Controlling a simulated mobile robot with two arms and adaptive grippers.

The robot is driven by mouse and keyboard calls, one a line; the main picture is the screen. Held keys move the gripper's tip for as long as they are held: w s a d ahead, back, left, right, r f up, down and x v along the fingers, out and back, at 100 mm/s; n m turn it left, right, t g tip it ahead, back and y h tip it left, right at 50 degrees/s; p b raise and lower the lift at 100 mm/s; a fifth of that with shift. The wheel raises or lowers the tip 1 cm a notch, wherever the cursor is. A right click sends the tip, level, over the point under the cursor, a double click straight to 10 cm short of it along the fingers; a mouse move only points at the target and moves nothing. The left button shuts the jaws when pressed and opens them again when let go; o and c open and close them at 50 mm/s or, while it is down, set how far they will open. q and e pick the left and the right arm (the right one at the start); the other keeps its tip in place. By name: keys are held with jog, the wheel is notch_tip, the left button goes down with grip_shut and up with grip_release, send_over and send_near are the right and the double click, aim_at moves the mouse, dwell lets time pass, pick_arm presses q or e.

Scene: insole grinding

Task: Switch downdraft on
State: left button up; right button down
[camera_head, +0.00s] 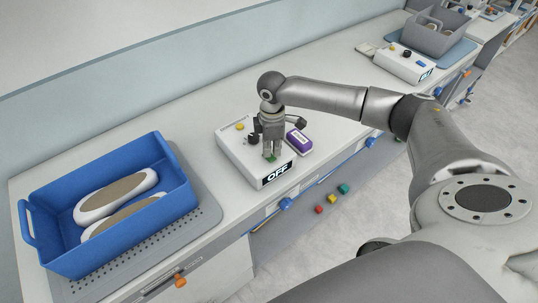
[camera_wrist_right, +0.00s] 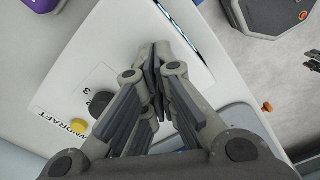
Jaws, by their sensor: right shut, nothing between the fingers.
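The white downdraft control box (camera_head: 240,158) stands on the bench, and its front display (camera_head: 277,174) reads OFF. A yellow button (camera_head: 239,126) and a black knob (camera_head: 253,138) sit on its top. A bit of green (camera_head: 270,159), probably a button, shows right at my right fingertips. My right gripper (camera_head: 271,154) is shut and empty, pointing down over the box near its display edge. I cannot tell whether it touches. In the wrist view the shut fingers (camera_wrist_right: 160,52) hide the green part; the yellow button (camera_wrist_right: 79,127) and knob (camera_wrist_right: 101,103) are clear. My left gripper is out of view.
A purple-and-white object (camera_head: 299,141) lies close to the box's right side. A blue bin (camera_head: 120,250) with two insole-topped shoe parts stands on a perforated mat at left. A second white box (camera_head: 403,63) and a grey bin (camera_head: 434,38) stand farther back. The bench between is mostly clear.

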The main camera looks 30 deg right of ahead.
aim_at(272, 158)
jog(key=shift+s+f+b, duration=0.1)
jog(key=shift+f+b, duration=0.3)
jog(key=shift+f, duration=0.85)
dwell(0.4)
notch_tip(272, 158, up, 2)
jog(key=shift+r+p, duration=0.1)
jog(key=shift+p, duration=1.15)
notch_tip(272, 158, up, 5)
jog(key=p, duration=0.5)
